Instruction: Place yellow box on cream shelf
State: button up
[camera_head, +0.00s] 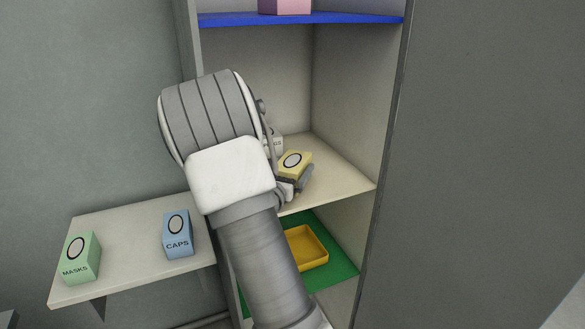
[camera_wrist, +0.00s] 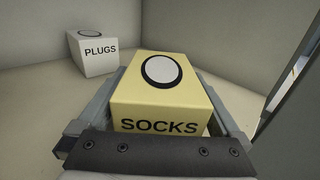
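The yellow box (camera_wrist: 165,92), labelled SOCKS, lies between the two fingers of my gripper (camera_wrist: 165,110) in the wrist view. The fingers flank it on both sides and appear to grip it. In the head view the yellow box (camera_head: 296,163) shows at the end of my arm, over the cream shelf (camera_head: 340,178). My arm and wrist hide part of the gripper and shelf. I cannot tell whether the box touches the shelf surface.
A white PLUGS box (camera_wrist: 92,53) stands on the cream shelf at the back left. A blue shelf (camera_head: 340,18) with a pink box (camera_head: 285,6) is above. A green shelf (camera_head: 342,268) with a yellow tray (camera_head: 322,258) is below. Green MASKS (camera_head: 80,258) and blue CAPS (camera_head: 177,234) boxes stand on a side shelf.

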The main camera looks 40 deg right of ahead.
jog(key=shift+r, duration=0.15)
jog(key=shift+s+a, duration=0.1)
jog(key=shift+a, duration=0.05)
jog(key=v, duration=1.1)
jog(key=shift+s+a+p, duration=0.1)
jog(key=shift+s+p, duration=0.1)
jog(key=shift+p, duration=0.15)
jog(key=s+a+r+m+g+y, duration=0.1)
jog(key=s+m+g+y, duration=0.3)
jog(key=s+m, duration=0.45)
jog(key=s+a+r+m+g+y, duration=0.1)
jog(key=s+a+r+m+g, duration=0.1)
jog(key=s+m+g, duration=0.5)
jog(key=s+a+r+m+t+y, duration=0.2)
jog(key=a+m+t+y, duration=0.1)
jog(key=a, duration=0.6)
jog(key=s+a+r+m+t+y, duration=0.2)
jog(key=s+a+m+t+y, duration=0.1)
jog(key=a+y, duration=0.4)
jog(key=a+m+t, duration=0.1)
jog(key=a+m, duration=0.1)
jog(key=shift+a+m, duration=0.3)
jog(key=shift+m, duration=0.05)
jog(key=shift+r, duration=0.1)
